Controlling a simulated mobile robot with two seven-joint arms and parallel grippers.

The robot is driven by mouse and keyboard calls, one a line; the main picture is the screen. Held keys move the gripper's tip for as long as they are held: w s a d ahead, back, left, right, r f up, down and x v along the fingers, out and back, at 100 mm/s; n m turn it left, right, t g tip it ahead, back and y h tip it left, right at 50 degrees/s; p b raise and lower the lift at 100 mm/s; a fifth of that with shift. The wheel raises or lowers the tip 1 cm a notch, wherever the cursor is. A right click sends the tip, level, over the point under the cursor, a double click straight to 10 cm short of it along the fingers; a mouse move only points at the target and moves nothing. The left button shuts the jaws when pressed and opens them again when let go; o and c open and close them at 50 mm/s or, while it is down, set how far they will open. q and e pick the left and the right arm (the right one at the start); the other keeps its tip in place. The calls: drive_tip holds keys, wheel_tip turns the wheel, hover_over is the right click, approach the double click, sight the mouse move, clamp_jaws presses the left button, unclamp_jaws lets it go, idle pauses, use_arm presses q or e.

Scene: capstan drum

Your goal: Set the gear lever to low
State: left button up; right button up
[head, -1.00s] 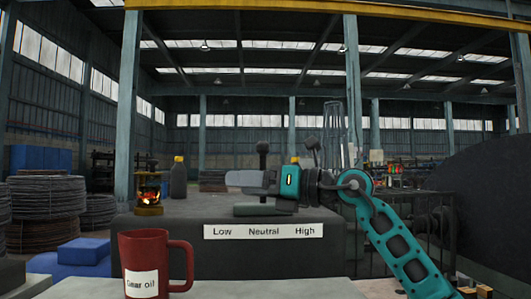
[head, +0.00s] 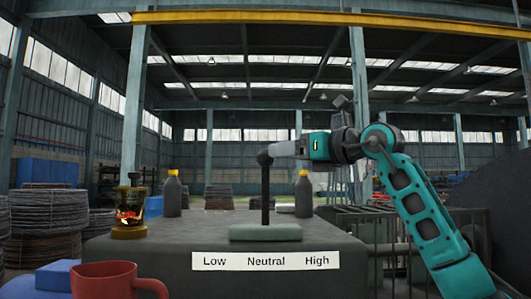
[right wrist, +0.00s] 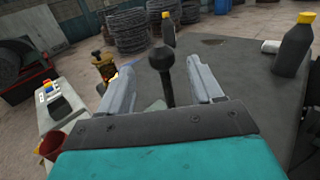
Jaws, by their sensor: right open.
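The gear lever (head: 265,195) is a dark rod with a round black knob, standing upright on a grey-green base plate (head: 264,232). It stands above the word Neutral on the white label (head: 265,261), which reads Low, Neutral, High from left to right. My right gripper (head: 276,150) comes in from the right at knob height. In the right wrist view, my open right gripper (right wrist: 161,62) has the lever's knob (right wrist: 161,57) and rod between its two fingers, with gaps on both sides. My left gripper is not in view.
A glowing lantern (head: 130,208) stands at the console's left. Two dark bottles with yellow caps (head: 173,194) (head: 303,194) stand at the back. A red mug (head: 105,281) is at the front left. A railing (head: 400,240) stands at the right. The console top around the lever is mostly clear.

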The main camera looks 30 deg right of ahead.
sight(265, 154)
drive_tip(key=p+x, duration=0.1)
drive_tip(key=x, duration=0.6)
drive_tip(key=shift+w+a, duration=0.1)
drive_tip(key=shift+w, duration=0.25)
drive_tip(key=shift+c, duration=0.3)
clamp_jaws()
